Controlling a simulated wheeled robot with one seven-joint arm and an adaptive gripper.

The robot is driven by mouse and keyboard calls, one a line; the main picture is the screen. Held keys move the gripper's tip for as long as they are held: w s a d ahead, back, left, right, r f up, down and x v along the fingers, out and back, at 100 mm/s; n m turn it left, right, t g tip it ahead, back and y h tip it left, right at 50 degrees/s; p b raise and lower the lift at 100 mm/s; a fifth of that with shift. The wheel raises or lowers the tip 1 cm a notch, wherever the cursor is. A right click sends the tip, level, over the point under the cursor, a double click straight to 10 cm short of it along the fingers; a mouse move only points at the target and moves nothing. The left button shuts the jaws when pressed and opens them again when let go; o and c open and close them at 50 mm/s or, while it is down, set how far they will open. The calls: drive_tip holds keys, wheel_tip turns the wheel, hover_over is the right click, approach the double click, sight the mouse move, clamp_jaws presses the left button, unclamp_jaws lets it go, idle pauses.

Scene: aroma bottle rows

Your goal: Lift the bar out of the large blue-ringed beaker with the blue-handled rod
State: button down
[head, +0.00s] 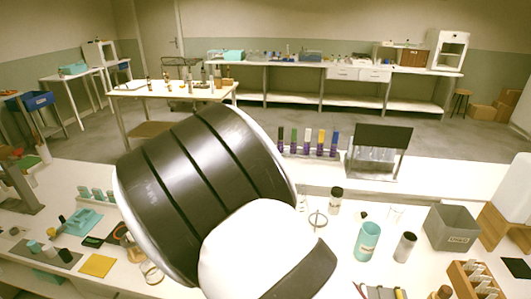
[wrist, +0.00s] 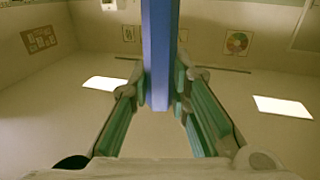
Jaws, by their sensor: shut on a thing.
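My gripper (wrist: 160,88) shows in the wrist view with its teal-padded fingers shut on the blue handle (wrist: 159,35) of the rod. The handle runs from the top edge of that view down between the fingers. The rod's far end is out of sight. In the head view my own arm covers the middle of the bench and hides the gripper and rod. I cannot make out the large blue-ringed beaker or the bar in either view.
On the white bench (head: 335,180) stand a teal cup (head: 367,241), a grey cylinder (head: 405,247), a grey bin (head: 452,228), a dark-capped bottle (head: 336,200) and a row of coloured tubes (head: 307,143). A yellow square (head: 97,265) lies at left. The wrist view faces walls and lights.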

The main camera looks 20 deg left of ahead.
drive_tip(key=shift+w+f+b, duration=0.1)
drive_tip(key=shift+f+b, duration=3.45)
drive_tip(key=shift+f, duration=2.55)
